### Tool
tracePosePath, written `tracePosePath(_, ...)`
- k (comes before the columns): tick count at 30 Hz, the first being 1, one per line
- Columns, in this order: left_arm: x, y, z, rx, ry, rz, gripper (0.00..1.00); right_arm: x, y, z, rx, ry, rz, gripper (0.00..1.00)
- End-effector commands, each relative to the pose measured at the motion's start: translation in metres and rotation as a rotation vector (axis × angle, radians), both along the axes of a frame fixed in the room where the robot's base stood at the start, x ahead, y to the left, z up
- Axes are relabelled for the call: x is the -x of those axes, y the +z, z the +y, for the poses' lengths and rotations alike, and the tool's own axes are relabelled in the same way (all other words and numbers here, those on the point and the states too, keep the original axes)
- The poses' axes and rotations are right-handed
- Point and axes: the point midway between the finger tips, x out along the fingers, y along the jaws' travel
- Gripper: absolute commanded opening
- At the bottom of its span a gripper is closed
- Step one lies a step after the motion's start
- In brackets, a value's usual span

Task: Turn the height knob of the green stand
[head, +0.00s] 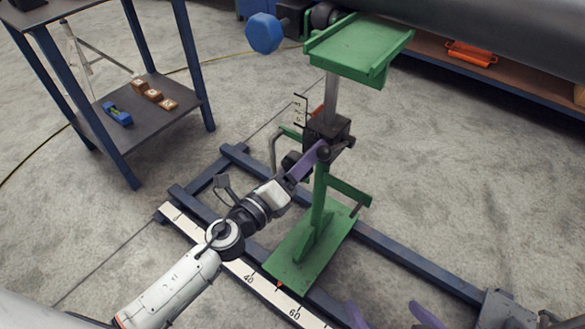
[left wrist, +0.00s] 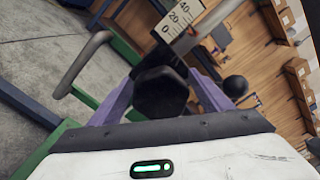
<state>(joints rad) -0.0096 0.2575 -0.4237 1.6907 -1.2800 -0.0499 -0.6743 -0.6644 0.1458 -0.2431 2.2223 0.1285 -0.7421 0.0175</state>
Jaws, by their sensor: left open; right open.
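The green stand (head: 318,205) rises from a green base plate, with a grey post, a black clamp block (head: 330,128) and a green top plate (head: 360,48). My left gripper (head: 306,163) is at the clamp block. In the left wrist view a dark faceted knob (left wrist: 160,92) sits between the open purple fingers of the left gripper (left wrist: 162,84). I cannot tell whether they touch it. In the head view the knob is mostly hidden by the gripper. My right gripper (head: 393,314) is open and empty at the bottom edge, right of the stand's base.
A white scale (left wrist: 180,18) stands behind the knob, with a black ball-ended handle (left wrist: 236,86) to the right. A bent bar (left wrist: 82,64) is at the left. The stand sits on blue rails (head: 400,252). A big grey pipe (head: 490,30) and a blue-framed cart (head: 130,130) flank it.

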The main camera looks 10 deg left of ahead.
Motion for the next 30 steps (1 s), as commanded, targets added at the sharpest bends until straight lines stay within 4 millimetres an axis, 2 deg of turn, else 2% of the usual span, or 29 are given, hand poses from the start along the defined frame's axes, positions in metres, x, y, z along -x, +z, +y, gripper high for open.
tracePosePath(9, 0.057, -0.004, 0.023, 0.0, 0.0, 0.004, 0.72, 0.005, -0.011, 0.003, -0.002, 0.011, 0.032, 1.0)
tracePosePath(15, 0.081, -0.003, 0.033, 0.0, 0.0, 0.003, 0.72, -0.001, -0.012, 0.007, 0.001, 0.028, 0.039, 1.0)
tracePosePath(19, 0.087, -0.001, 0.035, -0.002, -0.001, 0.001, 0.72, -0.005, -0.009, 0.007, 0.004, 0.037, 0.033, 1.0)
tracePosePath(30, 0.088, 0.0, 0.037, 0.019, 0.008, 0.01, 0.72, -0.004, -0.007, 0.006, 0.013, 0.047, 0.033, 1.0)
